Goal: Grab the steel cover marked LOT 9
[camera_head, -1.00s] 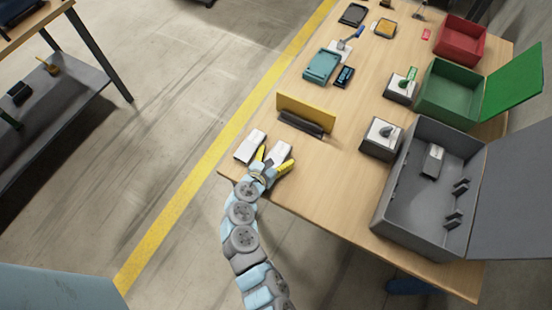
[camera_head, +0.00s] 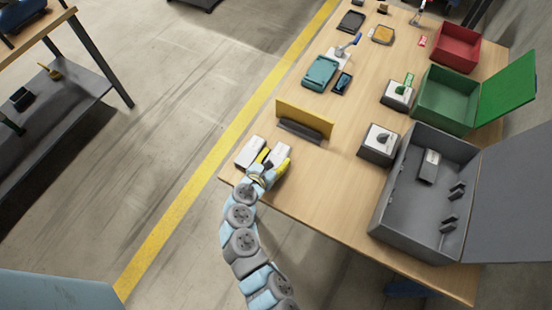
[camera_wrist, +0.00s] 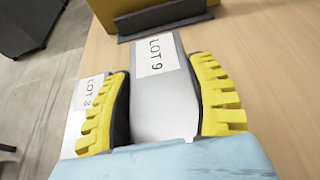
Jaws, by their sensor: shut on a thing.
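The steel cover marked LOT 9 (camera_wrist: 158,95) lies between my gripper's yellow fingers in the wrist view, its white label (camera_wrist: 155,56) facing up. It also shows in the head view (camera_head: 279,153), partly hidden by the fingers. My gripper (camera_head: 268,167) is shut on it at the table's near left corner, and the fingers show on both its sides in the wrist view (camera_wrist: 163,106). A second steel cover, marked LOT 3 (camera_wrist: 88,95), lies just left of the left finger, and shows in the head view (camera_head: 250,152).
A yellow upright plate in a dark grey base (camera_head: 303,121) stands just beyond the covers. An open grey box (camera_head: 385,215) stands to the right, with grey switch boxes (camera_head: 379,143) beside it. Green (camera_head: 446,98) and red (camera_head: 456,48) bins stand farther back. The wooden table (camera_head: 325,195) is bare at front centre.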

